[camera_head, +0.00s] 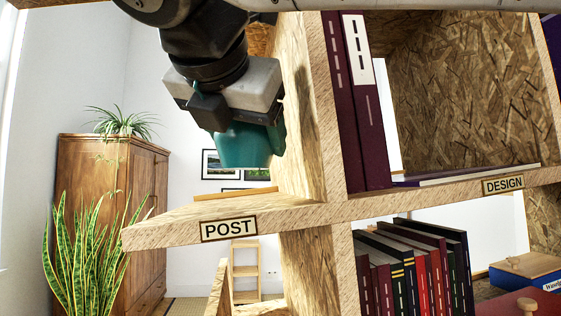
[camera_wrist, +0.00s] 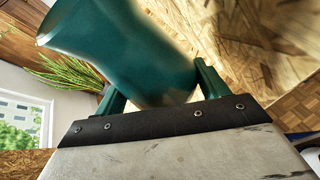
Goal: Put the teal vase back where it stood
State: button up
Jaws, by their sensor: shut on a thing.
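The teal vase (camera_head: 243,148) is held in my gripper (camera_head: 228,122) in the head view, above the shelf board labelled POST (camera_head: 215,213). There is a visible gap between the vase and the board in the picture. The gripper hides the vase's upper part. In the wrist view the vase (camera_wrist: 125,50) lies between the two teal fingers of my gripper (camera_wrist: 160,88), which are shut on it. An upright OSB panel (camera_head: 305,110) stands close to the right of the vase; whether they touch I cannot tell.
Maroon binders (camera_head: 355,110) stand right of the upright panel. A flat book (camera_head: 465,176) lies on the board labelled DESIGN (camera_head: 503,184). Several books (camera_head: 425,270) stand in the compartment below. A wooden wardrobe (camera_head: 140,180) and a snake plant (camera_head: 85,245) are at the left.

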aim_at(243, 168)
jog(key=shift+w+a, duration=0.1)
jog(key=shift+w, duration=0.5)
jog(key=shift+s+f, duration=0.15)
jog(key=shift+f, duration=1.65)
jog(key=shift+f, duration=0.35)
jog(key=o, duration=1.2)
jog(key=shift+f, duration=0.1)
jog(key=shift+o, duration=0.2)
